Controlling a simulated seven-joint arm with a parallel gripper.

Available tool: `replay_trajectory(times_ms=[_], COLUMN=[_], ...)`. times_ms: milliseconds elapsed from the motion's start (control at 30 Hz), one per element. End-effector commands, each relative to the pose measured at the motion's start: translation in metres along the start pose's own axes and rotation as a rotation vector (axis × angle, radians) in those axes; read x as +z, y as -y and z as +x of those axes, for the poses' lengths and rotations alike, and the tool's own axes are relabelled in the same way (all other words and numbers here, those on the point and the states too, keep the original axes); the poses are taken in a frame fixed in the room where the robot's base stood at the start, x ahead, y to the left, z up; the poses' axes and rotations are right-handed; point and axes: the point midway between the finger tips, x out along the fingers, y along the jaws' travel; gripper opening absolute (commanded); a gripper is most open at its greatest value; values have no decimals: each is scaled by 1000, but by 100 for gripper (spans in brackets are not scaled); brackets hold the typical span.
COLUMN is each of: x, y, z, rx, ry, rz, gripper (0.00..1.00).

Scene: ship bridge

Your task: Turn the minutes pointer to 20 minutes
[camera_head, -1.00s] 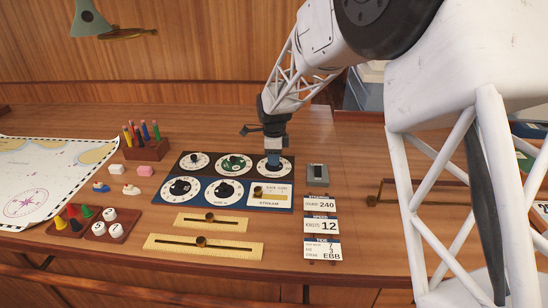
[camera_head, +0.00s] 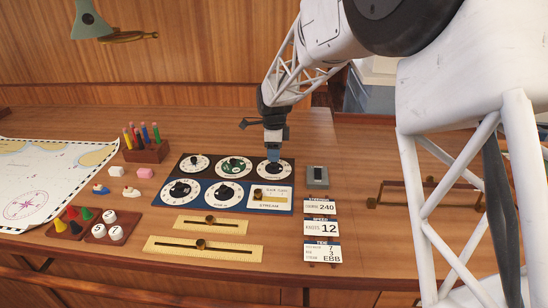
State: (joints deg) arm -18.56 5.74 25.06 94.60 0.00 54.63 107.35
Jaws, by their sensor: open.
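A dark panel (camera_head: 218,179) with several round white dials lies on the wooden desk. My gripper (camera_head: 273,161) points down over the top right dial (camera_head: 287,177) and hides part of its face. A dark knob shows under the fingertips; I cannot tell whether the fingers touch it. My gripper is open. The top left dial (camera_head: 195,163) and the green-centred dial (camera_head: 234,167) stand clear of the arm. The lower row has two larger dials with black pointers, the left one (camera_head: 181,191) and the middle one (camera_head: 224,193). The dial lettering is too small to read.
A STREAM plate (camera_head: 270,199) fills the panel's lower right. A small grey box (camera_head: 317,177) stands just right of the panel. Cards (camera_head: 321,227) lie below it. A pencil block (camera_head: 146,152) and chart (camera_head: 50,175) are left.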

Motion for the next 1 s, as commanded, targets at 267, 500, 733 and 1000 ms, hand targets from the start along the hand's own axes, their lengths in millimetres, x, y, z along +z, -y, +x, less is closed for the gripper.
replay_trajectory(times_ms=[267, 500, 733, 1000], x=[0, 0, 0, -7], y=[1, 0, 0, -6], z=[-35, -45, -45, -51], rx=[-3, -1, -1, -5], ry=[1, 0, 0, 1], rz=[0, 0, 0, -25], gripper=[51, 51, 51, 51])
